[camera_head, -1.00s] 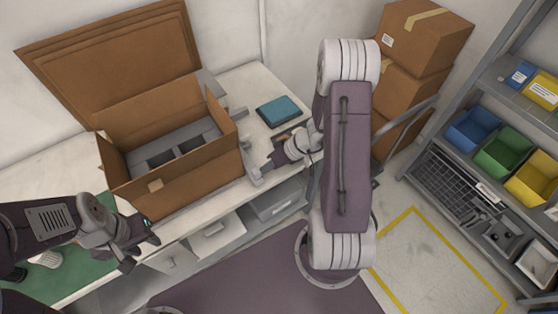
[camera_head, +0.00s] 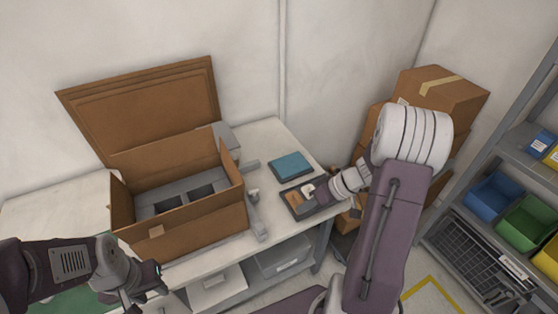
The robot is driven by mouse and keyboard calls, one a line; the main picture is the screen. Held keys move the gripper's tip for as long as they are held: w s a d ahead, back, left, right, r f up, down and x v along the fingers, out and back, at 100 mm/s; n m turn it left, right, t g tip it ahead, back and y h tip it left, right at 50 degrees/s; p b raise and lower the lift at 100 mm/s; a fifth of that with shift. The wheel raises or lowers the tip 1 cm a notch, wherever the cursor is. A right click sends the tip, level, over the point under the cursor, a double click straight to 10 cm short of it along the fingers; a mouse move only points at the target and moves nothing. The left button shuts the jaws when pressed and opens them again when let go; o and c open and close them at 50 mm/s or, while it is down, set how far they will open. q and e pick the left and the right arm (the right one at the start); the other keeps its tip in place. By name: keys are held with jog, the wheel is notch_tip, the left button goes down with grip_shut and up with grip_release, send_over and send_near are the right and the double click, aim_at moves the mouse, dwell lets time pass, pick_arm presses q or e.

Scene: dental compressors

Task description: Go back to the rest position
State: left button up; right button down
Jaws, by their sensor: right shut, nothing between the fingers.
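My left gripper (camera_head: 137,297) is at the lower left, in front of the cardboard box. Its fingers look spread, with nothing seen between them, and the frame's bottom edge cuts close to them. My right gripper (camera_head: 311,194) is shut and empty. It is over or beside a small dark tray (camera_head: 293,207) near the right end of the white table; whether it touches the tray I cannot tell.
An open cardboard box (camera_head: 205,218) with a grey insert (camera_head: 160,193) stands on the white table (camera_head: 268,139). Stacked cartons (camera_head: 440,95) and a shelf with coloured bins (camera_head: 492,197) are at right.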

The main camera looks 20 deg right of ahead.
jog(key=s+a+r+n+g, duration=0.1)
jog(key=a+r+n+g, duration=0.15)
jog(key=a, duration=0.35)
jog(key=s+a+r+n+g, duration=0.1)
jog(key=s+a+n, duration=0.1)
jog(key=a+n, duration=0.35)
jog(key=s+d+f+m+h, duration=0.2)
jog(key=s+m+h, duration=0.3)
jog(key=m, duration=0.5)
jog(key=shift+s+d+f+h, duration=0.25)
jog(key=shift+s+h, duration=0.15)
jog(key=shift+h, duration=0.2)
jog(key=shift+t, duration=0.25)
dwell(0.6)
